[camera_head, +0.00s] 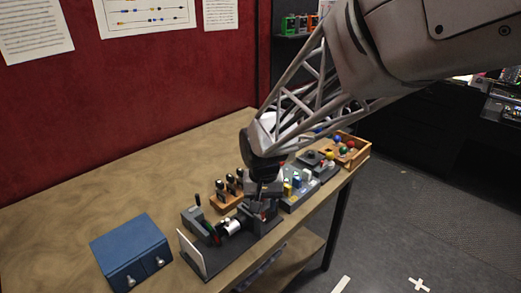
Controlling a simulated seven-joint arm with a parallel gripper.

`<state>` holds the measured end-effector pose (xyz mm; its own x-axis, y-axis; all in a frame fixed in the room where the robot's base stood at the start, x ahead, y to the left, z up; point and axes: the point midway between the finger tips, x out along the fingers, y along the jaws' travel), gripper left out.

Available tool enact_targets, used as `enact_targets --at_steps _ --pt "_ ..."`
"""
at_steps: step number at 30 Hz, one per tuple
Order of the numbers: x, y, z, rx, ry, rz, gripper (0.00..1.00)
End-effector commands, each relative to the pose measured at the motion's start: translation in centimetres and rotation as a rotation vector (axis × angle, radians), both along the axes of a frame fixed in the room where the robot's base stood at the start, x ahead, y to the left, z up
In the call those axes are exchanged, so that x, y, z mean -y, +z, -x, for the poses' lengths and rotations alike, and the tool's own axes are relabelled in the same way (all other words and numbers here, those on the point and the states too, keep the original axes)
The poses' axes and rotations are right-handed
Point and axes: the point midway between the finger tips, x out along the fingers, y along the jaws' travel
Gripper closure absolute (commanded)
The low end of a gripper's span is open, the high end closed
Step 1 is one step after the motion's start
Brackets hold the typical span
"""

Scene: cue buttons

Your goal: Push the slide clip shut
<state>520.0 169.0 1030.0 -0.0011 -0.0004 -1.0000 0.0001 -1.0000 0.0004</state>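My gripper (262,192) is at the end of the arm, pointing down over the right end of a dark grey fixture (213,259) on the table. The fixture has an upright white plate (191,255) at its left end, a silver cylinder (233,227) and a grey block with a black lever (198,208). I cannot tell which part is the slide clip; it may be hidden behind my gripper. The fingers are small and dark, so I cannot tell their opening, or whether they touch the fixture.
A blue box (131,250) with two silver knobs stands left of the fixture. A wooden holder (227,200) with black-topped pieces is behind it. A grey panel with coloured buttons (297,189) and a wooden tray (357,157) are to the right. The table's left is bare.

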Motion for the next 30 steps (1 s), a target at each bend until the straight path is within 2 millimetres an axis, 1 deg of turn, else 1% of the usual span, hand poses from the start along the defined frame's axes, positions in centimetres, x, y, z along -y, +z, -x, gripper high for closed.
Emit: enact_targets --at_steps 3,9,13,21,23,27,29,30 --pt "0.0 -1.4 0.0 -0.001 0.0 0.0 0.61" --pt "0.0 -3.1 0.0 -0.001 0.0 0.0 0.61" --pt "0.0 -3.5 0.0 0.001 0.0 0.0 0.61" --pt "0.0 -3.5 0.0 0.001 0.0 0.0 0.61" --pt "0.0 -3.5 0.0 0.001 0.0 0.0 0.69" --pt "0.0 -3.5 0.0 0.001 0.0 0.0 0.9" --pt "0.0 -3.5 0.0 0.001 0.0 0.0 0.99" --pt "0.0 -3.5 0.0 0.001 0.0 0.0 1.0"
